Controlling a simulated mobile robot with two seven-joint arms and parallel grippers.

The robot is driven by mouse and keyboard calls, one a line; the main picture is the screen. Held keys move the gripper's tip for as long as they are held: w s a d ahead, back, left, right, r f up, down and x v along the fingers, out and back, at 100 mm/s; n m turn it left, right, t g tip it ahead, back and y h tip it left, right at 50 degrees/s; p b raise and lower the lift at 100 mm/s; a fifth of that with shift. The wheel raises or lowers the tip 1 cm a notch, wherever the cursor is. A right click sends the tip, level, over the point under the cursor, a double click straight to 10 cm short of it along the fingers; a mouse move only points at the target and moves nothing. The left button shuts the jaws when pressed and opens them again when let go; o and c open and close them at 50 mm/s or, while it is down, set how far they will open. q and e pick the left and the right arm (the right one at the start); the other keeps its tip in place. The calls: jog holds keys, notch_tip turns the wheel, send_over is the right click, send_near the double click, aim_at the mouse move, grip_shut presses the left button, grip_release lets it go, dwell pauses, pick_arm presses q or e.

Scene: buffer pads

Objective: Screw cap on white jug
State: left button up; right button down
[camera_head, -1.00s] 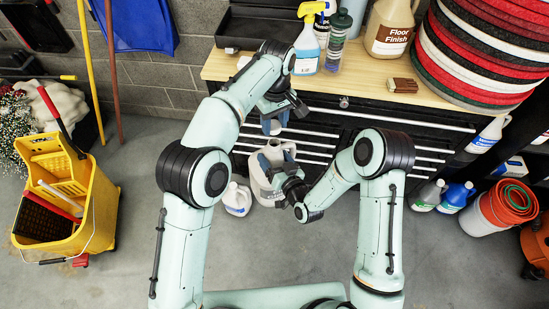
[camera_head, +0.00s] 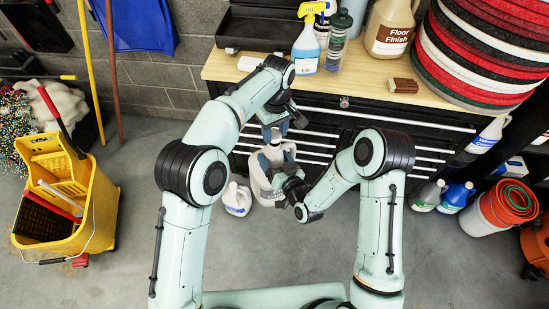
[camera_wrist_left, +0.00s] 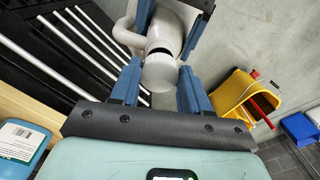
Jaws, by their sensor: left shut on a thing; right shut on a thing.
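The white jug (camera_head: 262,186) stands low in front of the drawer cabinet. My right gripper (camera_head: 280,166) is shut on the jug near its neck, and its arm covers part of the jug. My left gripper (camera_head: 275,130) is above the jug, shut on a small light cap (camera_head: 276,135). In the left wrist view the cap (camera_wrist_left: 160,74) is between the blue fingers, in line with the jug's neck (camera_wrist_left: 167,35). A dark crescent shows between cap and jug; I cannot tell whether they touch.
A second, smaller white jug (camera_head: 237,198) stands on the floor to the left. A wooden worktop (camera_head: 350,72) above the drawers holds bottles, including a spray bottle (camera_head: 306,45). A yellow mop bucket (camera_head: 92,215) stands at left. Floor in front is open.

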pick_arm(q)
jog(key=shift+s+d, duration=0.1)
jog(key=shift+s, duration=0.05)
dwell(0.3)
jog(key=shift+f, duration=0.9)
jog(key=shift+f, duration=0.55)
dwell(0.3)
